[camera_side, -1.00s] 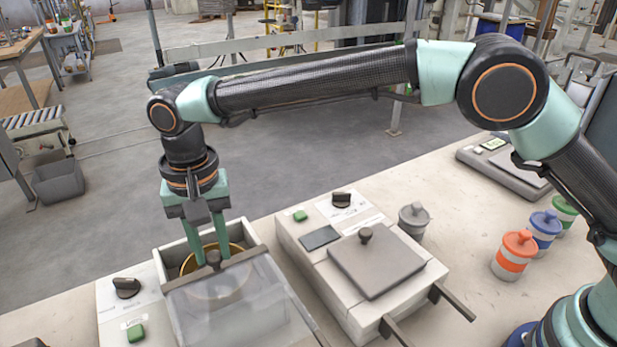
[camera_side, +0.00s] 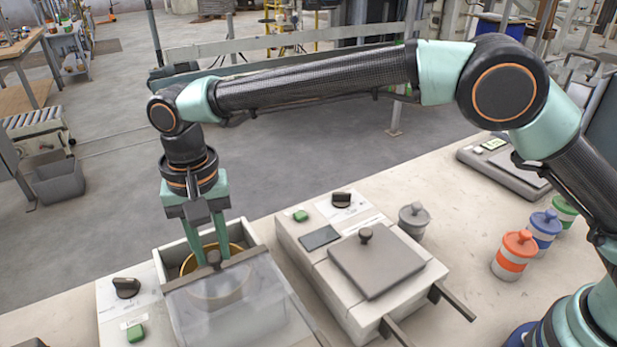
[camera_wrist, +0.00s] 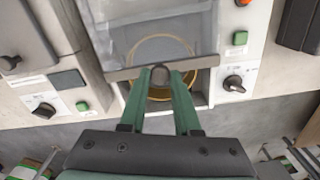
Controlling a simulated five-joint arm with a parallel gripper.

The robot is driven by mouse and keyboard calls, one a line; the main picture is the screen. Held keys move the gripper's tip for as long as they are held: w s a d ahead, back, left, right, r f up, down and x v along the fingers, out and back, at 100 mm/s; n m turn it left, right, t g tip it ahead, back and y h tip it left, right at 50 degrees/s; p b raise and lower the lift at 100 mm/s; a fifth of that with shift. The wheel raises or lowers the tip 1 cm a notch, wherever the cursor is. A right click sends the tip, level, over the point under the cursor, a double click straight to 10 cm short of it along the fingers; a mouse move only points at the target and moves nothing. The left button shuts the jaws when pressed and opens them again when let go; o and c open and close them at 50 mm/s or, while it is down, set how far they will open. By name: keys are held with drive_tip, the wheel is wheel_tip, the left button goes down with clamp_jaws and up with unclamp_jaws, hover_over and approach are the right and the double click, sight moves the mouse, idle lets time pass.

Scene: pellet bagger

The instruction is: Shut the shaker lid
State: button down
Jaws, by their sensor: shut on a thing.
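The shaker (camera_side: 172,262) is a pale box with a brass-rimmed round sieve (camera_side: 236,248) inside. Its lid (camera_side: 240,305) is a clear sliding panel with a grey bar and a small dark knob (camera_side: 214,258) along one edge. The lid covers the near part of the box, and a strip at the far end is uncovered, with the brass rim showing there. My gripper (camera_side: 213,256) points down and is shut on the knob. In the wrist view, my gripper (camera_wrist: 160,77) pinches the knob at the bar (camera_wrist: 200,62), and the sieve shows partly through the clear panel.
A second unit with a grey lid (camera_side: 376,265) and knob stands to the right, with rails jutting forward. Lidded jars with grey (camera_side: 413,217), orange (camera_side: 514,255), blue (camera_side: 542,228) and green tops stand further right. A dark dial (camera_side: 126,288) and green button (camera_side: 136,333) sit left of the shaker.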

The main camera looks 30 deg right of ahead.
drive_tip(key=shift+w+d, duration=0.1)
drive_tip(key=shift+w, duration=0.05)
drive_tip(key=shift+w+r, duration=0.1)
drive_tip(key=shift+w, duration=2.25)
drive_tip(key=c, duration=0.6)
unclamp_jaws()
drive_tip(key=shift+s, duration=0.15)
